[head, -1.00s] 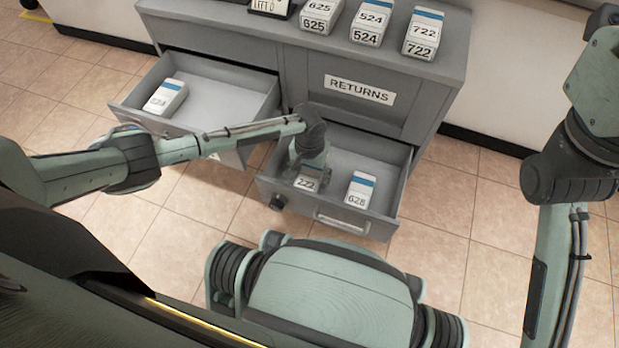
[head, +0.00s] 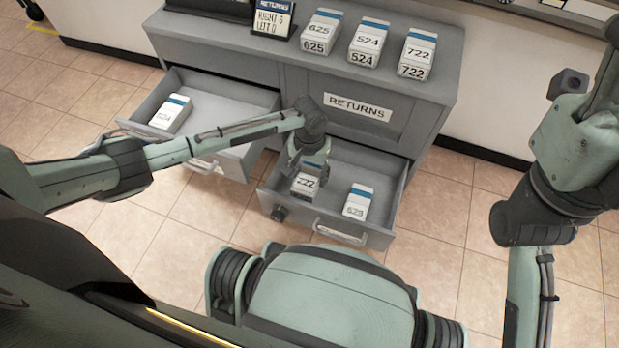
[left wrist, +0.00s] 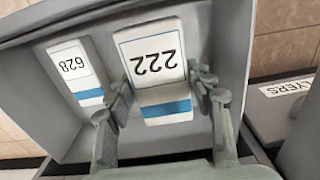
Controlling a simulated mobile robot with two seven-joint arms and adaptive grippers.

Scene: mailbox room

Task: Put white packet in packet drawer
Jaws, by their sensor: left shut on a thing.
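My left gripper (head: 306,172) is shut on a white packet marked 222 (head: 304,186), above the open right drawer (head: 378,205). In the left wrist view the packet marked 222 (left wrist: 150,55) has a blue band and sits between the two fingers (left wrist: 165,95). It looks larger than the packet beside it and seems raised off the drawer floor. A second white packet, marked 628 (head: 357,203), stands in the same drawer to the right; it also shows in the left wrist view (left wrist: 76,68). The right drawer's front label is not readable. My right gripper is not visible.
The open left drawer (head: 232,92) holds one packet (head: 171,113). Part of its label in the left wrist view (left wrist: 287,88) reads "YERS". Packets 625 (head: 319,33), 524 (head: 369,45) and 722 (head: 417,55) stand on the cabinet top beside a small sign (head: 272,18).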

